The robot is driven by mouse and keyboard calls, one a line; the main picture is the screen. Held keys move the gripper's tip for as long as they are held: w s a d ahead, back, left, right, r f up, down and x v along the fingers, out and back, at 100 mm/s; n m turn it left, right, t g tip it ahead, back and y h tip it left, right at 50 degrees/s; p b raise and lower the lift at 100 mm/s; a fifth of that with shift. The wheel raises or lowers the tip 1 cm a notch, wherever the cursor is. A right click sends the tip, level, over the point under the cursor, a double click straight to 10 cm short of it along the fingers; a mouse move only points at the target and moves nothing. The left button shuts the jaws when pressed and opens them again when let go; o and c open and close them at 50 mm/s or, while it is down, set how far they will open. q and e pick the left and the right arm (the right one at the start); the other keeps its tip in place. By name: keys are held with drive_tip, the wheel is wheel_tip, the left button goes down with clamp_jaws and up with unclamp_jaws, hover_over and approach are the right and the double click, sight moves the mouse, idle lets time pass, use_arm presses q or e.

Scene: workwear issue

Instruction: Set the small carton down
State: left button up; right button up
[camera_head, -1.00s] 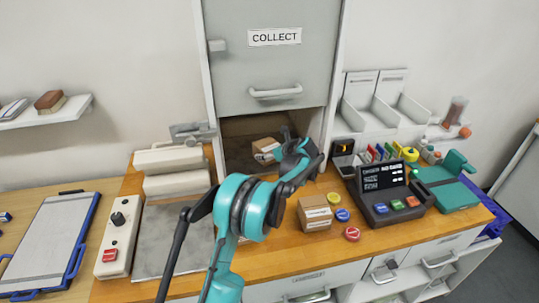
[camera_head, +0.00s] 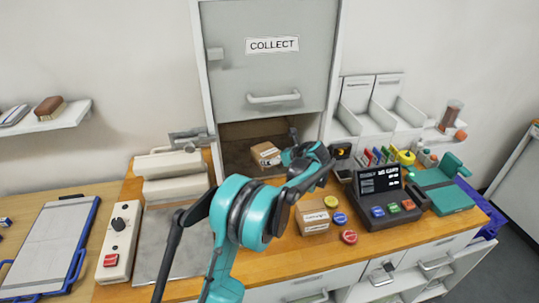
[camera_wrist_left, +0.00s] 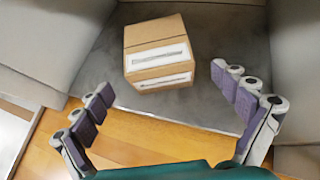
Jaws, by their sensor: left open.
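The small carton (camera_head: 266,154) is a brown box with a white label. It sits on the dark floor of the open compartment under the COLLECT door. In the left wrist view the carton (camera_wrist_left: 158,54) rests on the grey floor beyond my fingertips, apart from them. My left gripper (camera_wrist_left: 165,98) is open and empty, with its two fingers spread on either side in front of the carton. In the head view the left gripper (camera_head: 293,140) is at the compartment's mouth, partly hidden by its own wrist. My right gripper is in neither view.
A second carton (camera_head: 313,216) stands on the counter outside, near yellow, blue and red round pieces. A dark terminal (camera_head: 385,197) is to its right. Rolls (camera_head: 174,175) and a control box (camera_head: 119,241) are at the left. The raised COLLECT door (camera_head: 268,60) hangs above the compartment.

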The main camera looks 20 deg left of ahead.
use_arm(q)
drive_tip(key=s+d+r+n+h, duration=0.2)
drive_tip(key=s+r+n, duration=0.15)
drive_tip(key=s, duration=0.35)
drive_tip(key=s+d+r+n+h+p, duration=0.1)
drive_tip(key=s+d+r+n, duration=0.2)
drive_tip(key=s, duration=0.4)
drive_tip(key=s+d+r+n+h, duration=0.2)
drive_tip(key=s+n, duration=0.3)
drive_tip(key=s, duration=0.2)
drive_tip(key=s+d+f+n+h, duration=0.2)
drive_tip(key=s+n, duration=0.4)
drive_tip(key=s, duration=0.3)
drive_tip(key=s+d+f+n+t+h, duration=0.1)
drive_tip(key=s+d+n, duration=0.4)
drive_tip(key=s, duration=0.5)
wheel_tip(320, 180, down, 3)
drive_tip(key=shift+d+r+n+h, duration=0.1)
drive_tip(key=shift+d+n+h, duration=0.2)
drive_tip(key=shift+n+h, duration=0.55)
